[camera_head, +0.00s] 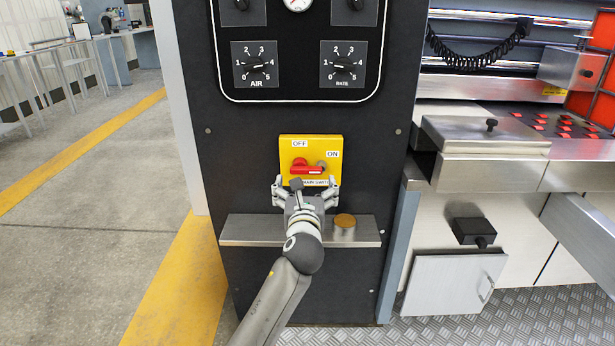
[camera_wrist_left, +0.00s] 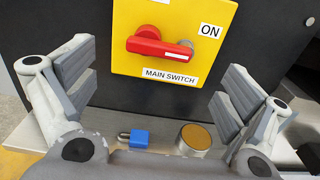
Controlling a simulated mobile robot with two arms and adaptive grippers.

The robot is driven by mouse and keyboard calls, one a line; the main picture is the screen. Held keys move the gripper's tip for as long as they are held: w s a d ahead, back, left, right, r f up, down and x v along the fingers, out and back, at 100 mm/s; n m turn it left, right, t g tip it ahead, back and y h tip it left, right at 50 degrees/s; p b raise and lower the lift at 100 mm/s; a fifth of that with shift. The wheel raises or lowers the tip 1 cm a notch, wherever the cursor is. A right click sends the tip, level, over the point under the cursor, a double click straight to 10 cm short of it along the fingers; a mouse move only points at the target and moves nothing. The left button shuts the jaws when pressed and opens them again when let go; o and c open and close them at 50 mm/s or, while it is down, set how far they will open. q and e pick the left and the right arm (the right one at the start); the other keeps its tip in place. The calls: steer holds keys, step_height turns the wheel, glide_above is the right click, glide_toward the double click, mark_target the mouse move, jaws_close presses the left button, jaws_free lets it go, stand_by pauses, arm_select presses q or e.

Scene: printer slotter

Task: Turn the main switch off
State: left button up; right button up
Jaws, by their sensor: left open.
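The main switch is a red rotary handle (camera_head: 305,167) on a yellow plate (camera_head: 296,146) labelled OFF at upper left and ON at right. In the left wrist view the red handle (camera_wrist_left: 160,46) lies nearly level, its tip to the right toward the ON label on the yellow plate (camera_wrist_left: 125,15). My left gripper (camera_head: 306,188) is just in front of the plate, below the handle. Its fingers (camera_wrist_left: 157,95) are spread wide on either side of the plate with nothing between them. They appear apart from the handle. My right gripper is not in view.
A metal shelf (camera_head: 262,231) below the switch holds a brass-topped cylinder (camera_head: 344,228), also seen in the left wrist view (camera_wrist_left: 193,138), and a blue padlock (camera_wrist_left: 139,137). Dials labelled AIR (camera_head: 256,65) and RATE (camera_head: 343,65) sit above. Machine parts are at right; open floor is at left.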

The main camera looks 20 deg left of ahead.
mark_target(306, 171)
arm_select(q)
steer(key=b+x, duration=0.1)
steer(key=x, duration=0.4)
steer(key=shift+w+f, duration=0.1)
steer(key=shift+w, duration=0.05)
steer(key=shift+b+x, duration=0.35)
steer(key=shift+x, duration=0.5)
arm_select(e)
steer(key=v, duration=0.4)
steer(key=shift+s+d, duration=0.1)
arm_select(q)
steer(key=shift+c, duration=0.5)
steer(key=c, duration=0.9)
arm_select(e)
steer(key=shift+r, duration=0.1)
